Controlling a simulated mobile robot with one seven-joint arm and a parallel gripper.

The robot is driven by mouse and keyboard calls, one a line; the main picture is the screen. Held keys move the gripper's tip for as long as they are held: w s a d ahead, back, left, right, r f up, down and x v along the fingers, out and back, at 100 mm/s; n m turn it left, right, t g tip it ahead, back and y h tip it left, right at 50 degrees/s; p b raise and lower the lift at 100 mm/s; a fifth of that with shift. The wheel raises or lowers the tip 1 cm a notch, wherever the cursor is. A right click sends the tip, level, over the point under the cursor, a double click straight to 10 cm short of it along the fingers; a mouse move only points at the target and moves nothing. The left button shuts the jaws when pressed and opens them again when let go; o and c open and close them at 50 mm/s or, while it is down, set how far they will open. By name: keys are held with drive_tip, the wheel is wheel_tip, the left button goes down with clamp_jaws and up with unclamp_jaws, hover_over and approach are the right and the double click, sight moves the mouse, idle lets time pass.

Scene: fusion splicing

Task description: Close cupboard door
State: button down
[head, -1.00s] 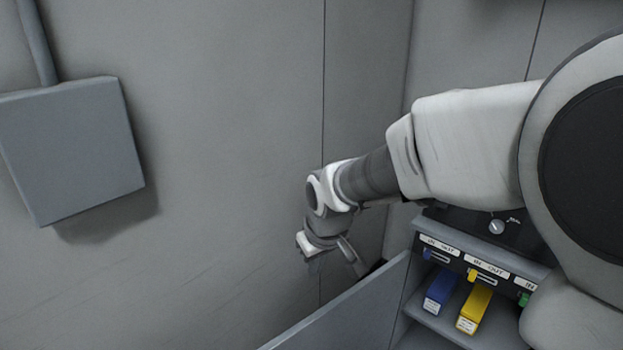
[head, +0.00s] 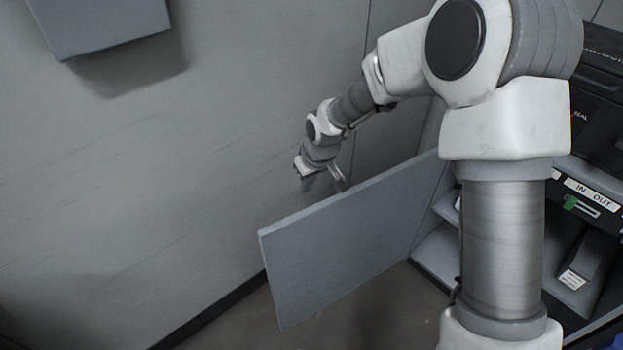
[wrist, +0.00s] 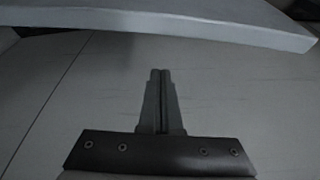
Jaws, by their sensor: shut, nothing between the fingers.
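The cupboard door (head: 345,240) is a flat grey panel in the head view. It stands open, swung out from the cupboard (head: 435,255) at the right. My gripper (head: 306,186) is behind the door's top edge, between the door and the wall, and its fingertips are small and dark there. In the wrist view my gripper (wrist: 160,72) has its two fingers together with nothing between them. The door's edge (wrist: 200,27) crosses the top of that view, apart from the fingertips in the picture. Whether any part of my arm touches the door cannot be told.
A grey wall (head: 200,190) runs close behind my gripper. A grey wall box (head: 95,20) is at the upper left. Shelves with labelled IN and OUT slots (head: 590,195) are at the right, partly hidden by my arm. Bare floor (head: 390,310) lies below the door.

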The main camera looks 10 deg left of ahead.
drive_tip(key=shift+s+d+f+b, duration=0.1)
drive_tip(key=shift+s+d+b, duration=0.2)
drive_tip(key=shift+s+d, duration=1.15)
drive_tip(key=shift+s+a, duration=0.1)
drive_tip(key=shift+a, duration=0.05)
